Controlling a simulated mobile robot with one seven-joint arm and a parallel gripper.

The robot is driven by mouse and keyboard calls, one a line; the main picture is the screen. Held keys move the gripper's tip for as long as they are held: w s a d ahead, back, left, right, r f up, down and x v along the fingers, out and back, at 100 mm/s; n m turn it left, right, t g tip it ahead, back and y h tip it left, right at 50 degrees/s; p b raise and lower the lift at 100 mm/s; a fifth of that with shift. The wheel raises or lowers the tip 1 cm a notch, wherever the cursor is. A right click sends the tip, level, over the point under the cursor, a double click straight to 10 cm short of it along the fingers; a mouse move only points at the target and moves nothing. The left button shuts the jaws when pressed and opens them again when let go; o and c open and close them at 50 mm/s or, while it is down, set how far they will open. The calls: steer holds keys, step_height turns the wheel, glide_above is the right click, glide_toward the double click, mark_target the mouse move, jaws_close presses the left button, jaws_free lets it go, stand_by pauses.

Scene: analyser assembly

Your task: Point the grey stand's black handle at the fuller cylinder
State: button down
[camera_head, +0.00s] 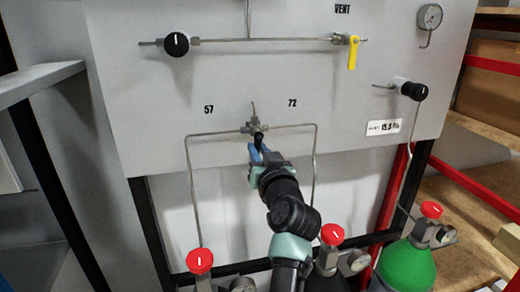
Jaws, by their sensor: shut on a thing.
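A grey panel (230,85) on a black-framed stand carries a small metal valve (254,127) at its lower middle. The valve's black handle (259,137) appears to point down; its end is partly hidden by my gripper. My gripper (257,150), with blue fingers, is below the valve and shut on the black handle. The label "57" (209,109) is above the left pipe and "72" (292,103) above the right pipe. The left pipe runs down towards a red-capped cylinder (200,262), the right one towards another red cap (331,235). The cylinder bodies are mostly hidden.
A yellow vent lever (352,52), a black knob (177,44) and another black knob (417,91) are on the panel. A gauge (430,16) is at upper right. A green cylinder (408,268) stands at lower right, near wooden shelves (478,145). My arm hides the lower middle.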

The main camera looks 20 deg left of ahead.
steer(key=shift+s+a+r+m+p, duration=0.25)
steer(key=shift+a+r+m+p, duration=0.15)
steer(key=shift+m+p, duration=1.8)
steer(key=shift+s+a+r+m+p, duration=0.45)
steer(key=shift+m+p, duration=0.7)
steer(key=shift+m, duration=2.05)
steer(key=shift+s+a+r+m+p, duration=0.15)
steer(key=shift+r+m+p, duration=0.4)
steer(key=shift+m+p, duration=1.65)
steer(key=shift+w+m+b, duration=0.1)
steer(key=shift+m+b, duration=0.35)
steer(key=shift+m, duration=0.25)
steer(key=c, duration=0.8)
jaws_free()
steer(key=b+v, duration=0.1)
steer(key=v, duration=1.2)
